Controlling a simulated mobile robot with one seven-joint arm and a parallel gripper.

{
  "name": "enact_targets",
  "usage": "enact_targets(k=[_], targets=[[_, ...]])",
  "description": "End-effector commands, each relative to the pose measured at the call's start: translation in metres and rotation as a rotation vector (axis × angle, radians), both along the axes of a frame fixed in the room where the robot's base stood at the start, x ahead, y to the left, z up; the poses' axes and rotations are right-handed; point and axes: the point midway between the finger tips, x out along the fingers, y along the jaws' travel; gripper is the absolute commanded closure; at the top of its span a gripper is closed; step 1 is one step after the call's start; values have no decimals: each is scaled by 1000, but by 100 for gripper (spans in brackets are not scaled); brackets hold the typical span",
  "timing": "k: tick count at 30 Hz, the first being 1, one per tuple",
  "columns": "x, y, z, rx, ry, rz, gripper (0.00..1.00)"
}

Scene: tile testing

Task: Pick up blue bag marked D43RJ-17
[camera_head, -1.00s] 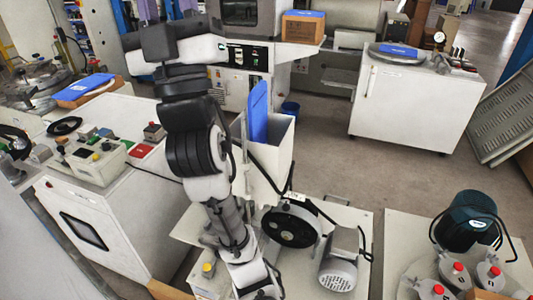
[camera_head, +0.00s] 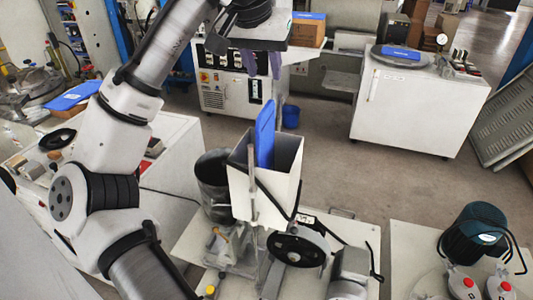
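Several blue bags are in view, and I cannot read the marking on any of them. One blue bag (camera_head: 265,132) stands upright in the open white hopper (camera_head: 270,190) at the centre. Another blue bag (camera_head: 78,95) lies on a box at the left. A third blue bag (camera_head: 401,53) lies on the white cabinet at the right, and another (camera_head: 308,16) lies on a cardboard box at the back. My gripper (camera_head: 263,66) is at the top centre, pointing down, above and apart from the hopper's bag. Its two purplish fingers are apart with nothing visible between them.
A dark cylindrical bucket (camera_head: 213,178) and a black wheel (camera_head: 297,249) are beside the hopper. The white cabinet (camera_head: 412,105) stands at the right. A teal container (camera_head: 477,233) and red-capped bottles are at the lower right. Floor is clear between hopper and cabinet.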

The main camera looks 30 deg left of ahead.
Motion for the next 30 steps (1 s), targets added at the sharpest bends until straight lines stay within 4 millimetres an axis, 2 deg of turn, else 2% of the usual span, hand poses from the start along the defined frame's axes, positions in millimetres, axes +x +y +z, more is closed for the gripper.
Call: enact_targets(k=[4,15,23,30], targets=[[-4,4,-13,-5,50,15,66],[21,9,-73,-5,45,13,66],[26,11,-88,-5,44,13,66],[34,17,-120,-2,45,15,66]])
